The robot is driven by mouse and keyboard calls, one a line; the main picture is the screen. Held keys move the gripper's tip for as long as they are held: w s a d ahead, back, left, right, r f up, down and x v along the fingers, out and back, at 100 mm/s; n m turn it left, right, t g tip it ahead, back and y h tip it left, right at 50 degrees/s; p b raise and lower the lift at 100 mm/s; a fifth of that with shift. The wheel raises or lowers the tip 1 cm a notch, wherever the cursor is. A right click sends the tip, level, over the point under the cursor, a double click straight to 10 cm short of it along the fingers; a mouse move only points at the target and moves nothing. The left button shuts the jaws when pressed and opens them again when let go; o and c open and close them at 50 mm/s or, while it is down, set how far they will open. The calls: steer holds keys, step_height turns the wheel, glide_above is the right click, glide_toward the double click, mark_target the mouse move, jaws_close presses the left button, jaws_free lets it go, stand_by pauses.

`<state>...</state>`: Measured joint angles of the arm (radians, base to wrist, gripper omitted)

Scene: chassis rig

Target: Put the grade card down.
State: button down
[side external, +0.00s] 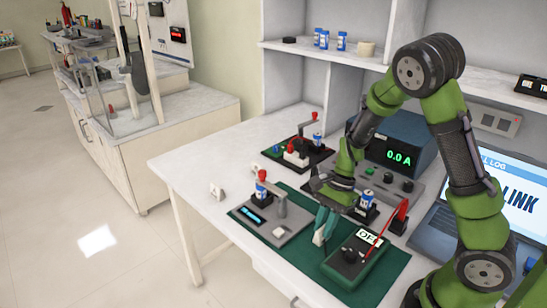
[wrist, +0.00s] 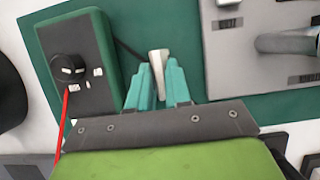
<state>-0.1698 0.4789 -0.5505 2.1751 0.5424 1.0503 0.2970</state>
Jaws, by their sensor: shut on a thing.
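My gripper (wrist: 158,82) has teal fingers shut on a small white piece, which I take to be the grade card (wrist: 158,60). The card is seen nearly edge-on and sticks out beyond the fingertips. In the side external view my gripper (side external: 323,227) points down over the green mat (side external: 292,278), between the grey fixture plate and the multimeter. The card (side external: 318,238) shows as a pale sliver at the fingertips. I cannot tell whether its lower edge touches the mat.
A green-cased multimeter (side external: 353,259) with a red lead stands right of the gripper. A grey fixture plate (side external: 262,238) with a lever and red-topped cell lies left. A dark fixture (side external: 298,153), a power supply (side external: 398,150) and a laptop (side external: 505,195) stand around. Bare mat shows at the front.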

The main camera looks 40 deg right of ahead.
steer(key=c, duration=1.1)
jaws_free()
steer(key=shift+f, duration=0.1)
steer(key=shift+o, duration=0.2)
steer(key=v, duration=1.2)
steer(key=s+a+r+n+t+h, duration=0.2)
steer(key=s+a+r+n+t, duration=0.5)
steer(key=a+r+n, duration=0.3)
steer(key=shift+s+a+r+n+h, duration=0.35)
steer(key=shift+s+r+n, duration=0.35)
steer(key=shift+n, duration=1.3)
